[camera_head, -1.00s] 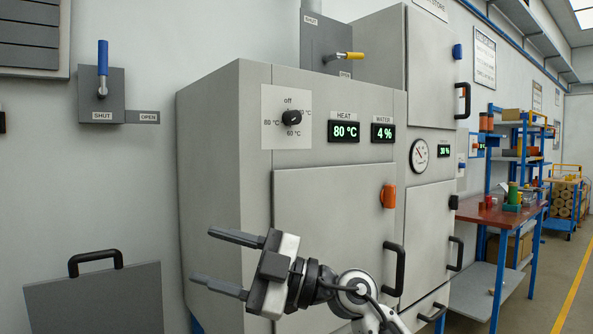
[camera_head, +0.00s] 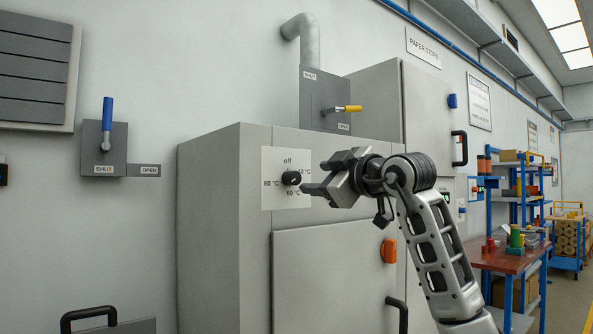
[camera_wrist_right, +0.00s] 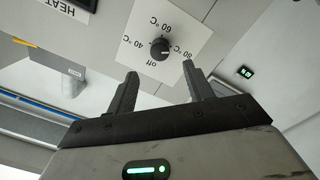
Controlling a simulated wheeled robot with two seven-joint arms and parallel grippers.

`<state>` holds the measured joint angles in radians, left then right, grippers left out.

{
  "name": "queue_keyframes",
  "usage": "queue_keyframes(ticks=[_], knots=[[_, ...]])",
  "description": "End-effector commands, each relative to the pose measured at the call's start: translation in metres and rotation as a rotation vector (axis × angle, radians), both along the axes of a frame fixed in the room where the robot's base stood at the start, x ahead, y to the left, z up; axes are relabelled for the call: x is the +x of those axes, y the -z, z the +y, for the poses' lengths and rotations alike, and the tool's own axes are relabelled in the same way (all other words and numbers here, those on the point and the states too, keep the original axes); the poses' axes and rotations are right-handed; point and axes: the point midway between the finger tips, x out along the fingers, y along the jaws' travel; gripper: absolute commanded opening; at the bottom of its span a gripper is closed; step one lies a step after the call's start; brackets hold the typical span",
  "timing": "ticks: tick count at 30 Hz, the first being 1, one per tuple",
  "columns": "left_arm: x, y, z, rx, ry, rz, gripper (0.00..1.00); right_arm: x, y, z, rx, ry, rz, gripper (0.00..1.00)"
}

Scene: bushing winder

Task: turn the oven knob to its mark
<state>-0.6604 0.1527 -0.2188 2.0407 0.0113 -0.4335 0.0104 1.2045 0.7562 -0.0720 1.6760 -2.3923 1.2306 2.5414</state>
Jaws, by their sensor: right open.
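The oven knob (camera_head: 291,178) is small and black on a white dial plate (camera_head: 268,195) at the upper front of the grey oven. The plate reads off at the top, 40 °C right, 60 °C below and 80 °C left. Which label the knob points at is too small to tell. My right gripper (camera_head: 314,176) is open just right of the knob in the head view. In the wrist view the knob (camera_wrist_right: 159,48) sits ahead, between the lines of the two spread fingers (camera_wrist_right: 160,70), with nothing held. My left gripper is out of view.
My right arm hides the oven's displays in the head view. An orange door catch (camera_head: 389,250) and a dark handle (camera_head: 397,315) stand out below. A yellow-handled lever (camera_head: 347,109) is above the oven; a blue lever (camera_head: 107,120) is on the wall left.

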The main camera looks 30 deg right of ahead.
Motion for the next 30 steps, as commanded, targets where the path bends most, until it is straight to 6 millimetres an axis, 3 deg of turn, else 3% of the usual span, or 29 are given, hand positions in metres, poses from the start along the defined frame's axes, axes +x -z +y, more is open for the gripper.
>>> queue_keyframes(ticks=[6, 12, 25, 30], knots=[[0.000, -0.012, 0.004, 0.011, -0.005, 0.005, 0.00, 0.047, -0.003, 0.003, 0.002, -0.002, 0.003, 0.52], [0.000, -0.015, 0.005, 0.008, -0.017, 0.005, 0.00, 0.073, -0.002, 0.004, 0.000, -0.003, 0.001, 0.52], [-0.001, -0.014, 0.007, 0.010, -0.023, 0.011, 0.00, 0.083, 0.000, 0.004, -0.002, -0.001, 0.000, 0.52], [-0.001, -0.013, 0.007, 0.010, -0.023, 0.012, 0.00, 0.082, 0.000, 0.004, -0.001, -0.001, 0.000, 0.07]])
